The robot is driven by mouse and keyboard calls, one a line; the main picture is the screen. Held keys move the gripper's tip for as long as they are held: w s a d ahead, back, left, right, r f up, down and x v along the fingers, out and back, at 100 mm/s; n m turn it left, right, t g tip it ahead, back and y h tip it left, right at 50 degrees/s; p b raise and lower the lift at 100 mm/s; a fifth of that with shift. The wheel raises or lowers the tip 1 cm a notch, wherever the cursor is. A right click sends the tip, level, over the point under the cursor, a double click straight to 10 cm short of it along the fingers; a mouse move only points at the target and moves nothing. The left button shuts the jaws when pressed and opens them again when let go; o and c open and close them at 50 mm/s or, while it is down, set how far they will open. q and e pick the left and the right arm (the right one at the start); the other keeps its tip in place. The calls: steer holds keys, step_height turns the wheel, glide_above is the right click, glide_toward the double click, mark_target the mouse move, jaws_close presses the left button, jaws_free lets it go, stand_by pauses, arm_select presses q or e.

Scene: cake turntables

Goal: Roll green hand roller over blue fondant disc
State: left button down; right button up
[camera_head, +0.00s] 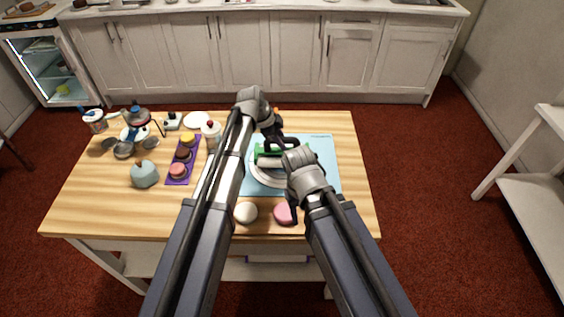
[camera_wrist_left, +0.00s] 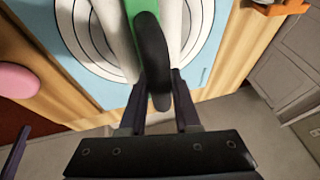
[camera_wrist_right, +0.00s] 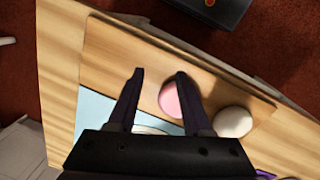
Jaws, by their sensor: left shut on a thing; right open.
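The green hand roller (camera_head: 268,149) lies over the white ringed round (camera_head: 262,182) on the light blue mat (camera_head: 325,150). In the left wrist view its green frame (camera_wrist_left: 132,10), pale roller and black handle (camera_wrist_left: 152,60) show. My left gripper (camera_head: 276,141) is shut on the black handle; its fingers (camera_wrist_left: 160,105) show on either side. My right gripper (camera_head: 292,208) is open and empty, close to a pink round piece (camera_head: 283,214); its fingers also show in the right wrist view (camera_wrist_right: 158,82). I cannot make out a separate blue fondant disc; the arms and roller cover part of the round.
A white round piece (camera_head: 246,212) lies beside the pink one near the table's front edge. On the left stand a purple tray (camera_head: 179,170) of cakes, a blue-grey pot (camera_head: 144,174), a bottle (camera_head: 211,130) and a scale-like stand (camera_head: 136,118). The table's front left is clear.

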arm_select(q)
steer(key=shift+w, duration=0.2)
stand_by(0.4)
steer(key=shift+w, duration=0.45)
steer(key=shift+s, duration=0.1)
steer(key=shift+s+f, duration=0.1)
steer(key=shift+s, duration=0.7)
steer(key=shift+s, duration=0.65)
steer(key=shift+w, duration=0.2)
